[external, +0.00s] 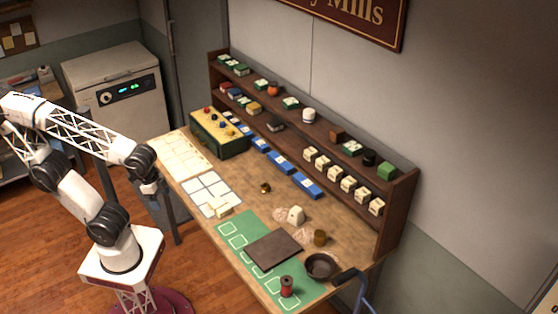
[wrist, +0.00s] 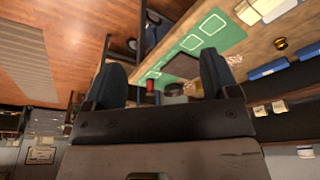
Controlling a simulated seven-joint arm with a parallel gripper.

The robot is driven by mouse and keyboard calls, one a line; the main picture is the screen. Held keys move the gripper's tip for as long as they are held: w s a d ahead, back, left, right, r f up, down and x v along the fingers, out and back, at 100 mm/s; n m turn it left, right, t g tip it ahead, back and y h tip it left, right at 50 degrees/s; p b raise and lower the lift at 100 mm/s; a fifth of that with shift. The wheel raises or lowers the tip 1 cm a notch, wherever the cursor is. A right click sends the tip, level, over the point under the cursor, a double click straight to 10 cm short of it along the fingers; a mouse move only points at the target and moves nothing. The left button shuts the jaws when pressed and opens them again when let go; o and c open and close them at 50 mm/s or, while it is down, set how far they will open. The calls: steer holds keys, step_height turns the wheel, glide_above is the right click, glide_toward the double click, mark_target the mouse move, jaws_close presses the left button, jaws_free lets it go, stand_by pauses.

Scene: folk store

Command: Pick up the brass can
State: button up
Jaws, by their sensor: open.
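A small brown-gold cylinder (external: 320,237), which looks like the brass can, stands on the wooden table between the white block and the dark pan. A smaller brass-coloured piece (external: 265,188) sits farther back near the blue boxes; it also appears in the wrist view (wrist: 280,43). I cannot tell for certain which one is the can. My gripper (wrist: 160,75) is open and empty, its two dark fingers spread wide. In the external view my gripper (external: 150,184) is off the table's left edge, well away from both brass pieces.
A dark pan (external: 321,267), a red spool (external: 287,286) and a brown board (external: 273,248) are at the front, on or beside the green mat (external: 232,240). A white block (external: 296,215) stands near the cylinder. A stocked shelf (external: 405,190) lines the back. A yellow-topped box (external: 219,133) stands left.

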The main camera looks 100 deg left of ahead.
steer(key=n+t+h, duration=0.4)
steer(key=n+h, duration=0.7)
steer(key=n, duration=1.3)
glide_above(320, 238)
steer(key=s+a, duration=0.2)
steer(key=a, duration=0.3)
step_height(320, 238, down, 14)
steer(key=f, duration=0.1)
steer(key=shift+w+d+r, duration=0.1)
steer(key=shift+w+r, duration=0.15)
steer(key=shift+f, duration=1.7)
